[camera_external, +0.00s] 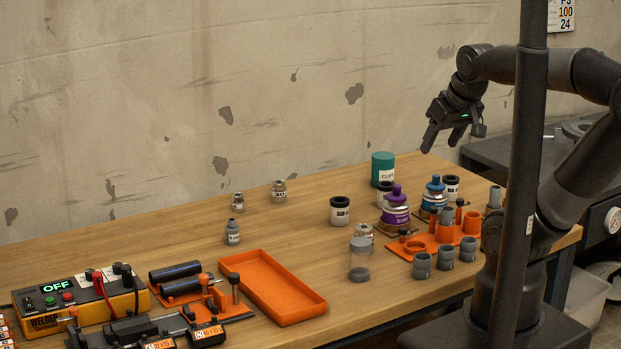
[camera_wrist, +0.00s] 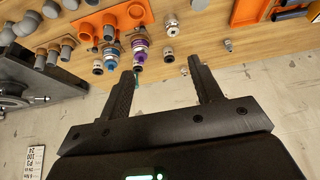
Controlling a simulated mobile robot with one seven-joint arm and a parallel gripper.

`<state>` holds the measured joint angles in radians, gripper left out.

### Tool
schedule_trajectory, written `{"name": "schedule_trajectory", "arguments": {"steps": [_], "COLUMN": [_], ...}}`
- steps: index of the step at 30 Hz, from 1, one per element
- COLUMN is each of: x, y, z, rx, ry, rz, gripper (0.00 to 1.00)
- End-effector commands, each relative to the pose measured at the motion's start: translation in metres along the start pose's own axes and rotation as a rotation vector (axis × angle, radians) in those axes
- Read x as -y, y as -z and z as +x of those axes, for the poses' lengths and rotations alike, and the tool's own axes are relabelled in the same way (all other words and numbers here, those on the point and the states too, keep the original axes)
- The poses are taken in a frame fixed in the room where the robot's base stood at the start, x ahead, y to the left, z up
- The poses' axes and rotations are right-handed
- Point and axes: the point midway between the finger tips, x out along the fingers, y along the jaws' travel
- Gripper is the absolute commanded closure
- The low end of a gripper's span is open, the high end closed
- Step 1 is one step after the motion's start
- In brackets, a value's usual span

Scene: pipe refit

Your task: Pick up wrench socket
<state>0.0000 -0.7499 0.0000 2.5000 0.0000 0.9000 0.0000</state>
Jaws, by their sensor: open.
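My gripper (camera_external: 441,143) is open and empty, held high above the back right of the workbench, fingers pointing down. Its two fingers also show apart in the wrist view (camera_wrist: 162,70). Small silver socket-like pieces stand on the wooden bench: one at the back middle (camera_external: 278,191) with a dark-lettered label, and one to its left (camera_external: 238,201). A grey-blue piece (camera_external: 233,233) stands in front of the latter. I cannot tell for certain which is the wrench socket. My gripper is well apart from all of them.
An orange tray (camera_external: 270,287) lies empty mid-bench. Purple (camera_external: 396,209) and blue-topped (camera_external: 434,196) bottles, a green can (camera_external: 382,168) and an orange rack (camera_external: 425,240) crowd the right. A welder box (camera_external: 75,303) stands at left.

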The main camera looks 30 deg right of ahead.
Motion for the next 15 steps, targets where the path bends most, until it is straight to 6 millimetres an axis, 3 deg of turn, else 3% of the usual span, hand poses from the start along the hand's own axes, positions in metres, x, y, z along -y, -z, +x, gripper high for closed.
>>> {"name": "schedule_trajectory", "arguments": {"steps": [5, 15], "x": [0.0, 0.0006], "y": [0.0, 0.0056], "z": [0.0, 0.0044], "rx": [0.0, 0.016], "ry": [0.0, 0.003], "rz": [0.0, 0.005], "gripper": [0.31, 0.31]}}
